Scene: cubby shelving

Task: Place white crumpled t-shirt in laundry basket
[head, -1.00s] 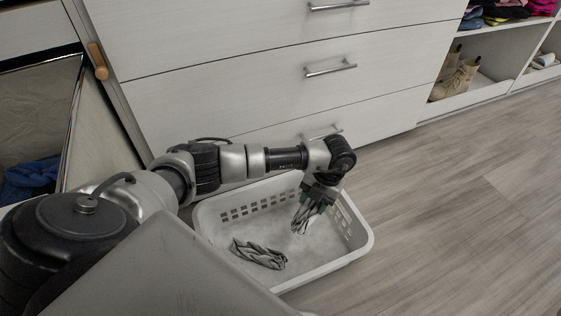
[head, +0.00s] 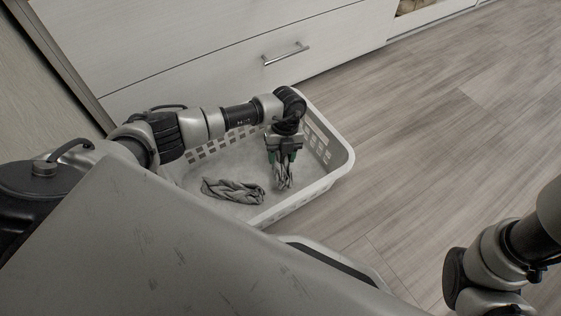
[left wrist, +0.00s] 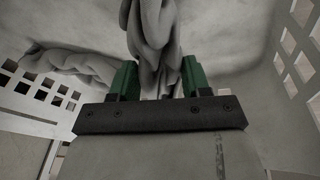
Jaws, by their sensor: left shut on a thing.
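My left gripper (head: 284,157) points down inside the laundry basket (head: 341,171), near its right end. It is shut on the white crumpled t-shirt (head: 283,179), which looks greyish and hangs below the fingers. In the left wrist view the t-shirt (left wrist: 150,35) is pinched between the two green fingers (left wrist: 158,80). I cannot tell whether its lower end touches the basket floor. The white basket has slotted walls (left wrist: 292,62). My right gripper is outside the picture.
A second crumpled grey garment (head: 233,190) lies on the basket floor, left of my left gripper. White drawers (head: 200,45) stand behind the basket. The wooden floor (head: 430,120) to the right is clear. My right arm shows at lower right.

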